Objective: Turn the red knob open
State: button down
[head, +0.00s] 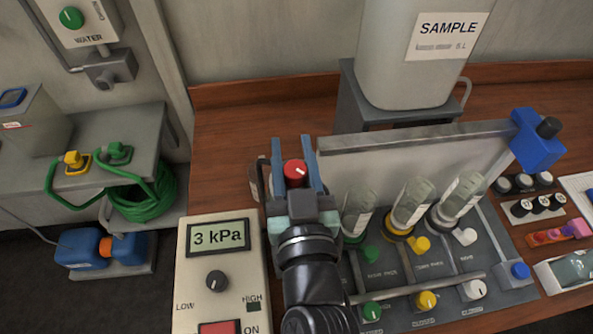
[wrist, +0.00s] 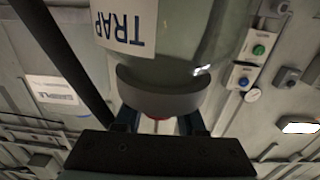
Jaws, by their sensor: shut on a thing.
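The red knob (head: 295,168), with a small white pointer mark on top, sits between the blue fingers of my gripper (head: 293,150) in the head view. The fingers stand on its left and right sides, and my gripper is shut on it. The pointer mark appears to slant toward the lower right. In the wrist view only a red sliver of the knob (wrist: 148,126) shows between the fingers. A vessel labelled TRAP (wrist: 160,55) hides the rest there. My wrist and arm cover what is below the knob in the head view.
A panel with a 3 kPa display (head: 218,236) stands left of my arm. Several bottles and coloured knobs fill the rack (head: 400,262) to the right. A SAMPLE container (head: 405,75) stands behind. Bare wooden bench (head: 228,135) lies to the back left.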

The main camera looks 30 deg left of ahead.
jog(key=n+g+y+b, duration=0.2)
jog(key=b, duration=0.1)
jog(key=shift+s+a+f+y+b, duration=0.1)
jog(key=shift+a+f+y+b, duration=0.1)
jog(key=shift+y+b, duration=0.15)
jog(key=shift+s+r+n+g+y+b, duration=0.15)
jog(key=shift+n+g+y+b, duration=0.45)
jog(key=shift+n+g+y, duration=0.35)
jog(key=n+g, duration=0.1)
jog(key=n+g+y+b, duration=0.1)
jog(key=g, duration=0.1)
jog(key=n+g+y, duration=0.1)
jog(key=shift+s+a, duration=0.3)
jog(key=shift+s, duration=0.1)
jog(key=shift+s+a+n+g+y+b, duration=0.15)
jog(key=shift+n+g+y+b, duration=0.15)
jog(key=shift+n+g, duration=0.5)
jog(key=shift+s+d+n+g+y+b, duration=0.15)
jog(key=shift+n+g+y+b, duration=0.15)
jog(key=shift+g, duration=0.75)
jog(key=shift+s+a, duration=0.1)
jog(key=shift+a, duration=0.05)
jog(key=c, duration=0.5)
grip_release()
